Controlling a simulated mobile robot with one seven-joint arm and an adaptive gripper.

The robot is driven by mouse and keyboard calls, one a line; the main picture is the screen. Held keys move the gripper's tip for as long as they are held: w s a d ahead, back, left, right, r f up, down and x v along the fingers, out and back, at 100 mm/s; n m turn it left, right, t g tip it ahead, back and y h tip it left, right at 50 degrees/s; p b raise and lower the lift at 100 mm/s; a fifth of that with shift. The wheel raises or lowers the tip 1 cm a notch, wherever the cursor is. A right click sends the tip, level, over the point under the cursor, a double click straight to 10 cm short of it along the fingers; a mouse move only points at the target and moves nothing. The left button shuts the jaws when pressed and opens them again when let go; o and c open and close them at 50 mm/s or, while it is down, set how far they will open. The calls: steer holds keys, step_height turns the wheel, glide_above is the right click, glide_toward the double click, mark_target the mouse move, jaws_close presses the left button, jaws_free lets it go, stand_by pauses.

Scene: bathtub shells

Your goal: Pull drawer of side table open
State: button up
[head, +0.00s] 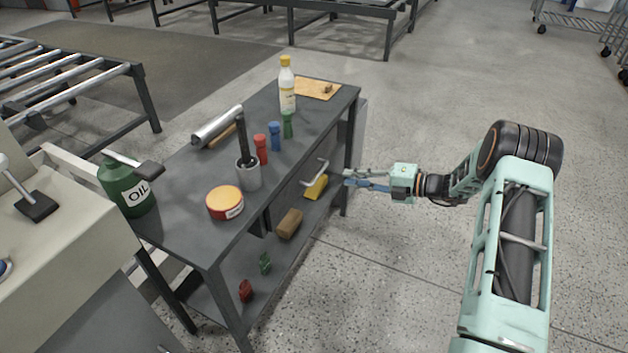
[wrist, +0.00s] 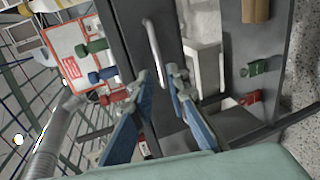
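The side table (head: 185,183) is a dark grey metal bench with a lower shelf. Its drawer is under the top on the side facing my arm, with a pale silver bar handle (head: 316,173). The drawer looks shut. In the wrist view the handle (wrist: 153,48) runs down the dark drawer front (wrist: 128,40). My gripper (head: 347,179) is to the right of the handle in the head view, apart from it. In the wrist view my gripper (wrist: 158,74) is open, with the handle's lower end showing between the blue-padded fingers. Nothing is held.
The lower shelf holds a yellow item (head: 316,187) and a brown block (head: 289,223).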

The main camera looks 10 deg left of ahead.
mark_target(320, 172)
steer(key=shift+m, duration=0.3)
steer(key=b+x, duration=0.1)
steer(key=x, duration=0.4)
steer(key=b+x, duration=0.1)
steer(key=x, duration=0.5)
steer(key=shift+w+r, duration=0.2)
steer(key=shift+c, duration=0.3)
jaws_close()
steer(key=shift+d, duration=0.1)
steer(key=f+p+v, duration=0.1)
steer(key=f+v, duration=0.1)
steer(key=v, duration=0.9)
steer(key=d+f+p+v, duration=0.1)
steer(key=f+p+v, duration=0.1)
steer(key=v, duration=0.9)
steer(key=shift+s+d+f, duration=0.3)
steer(key=shift+s+f, duration=0.2)
steer(key=shift+f, duration=0.1)
steer(key=shift+o, duration=0.3)
jaws_free()
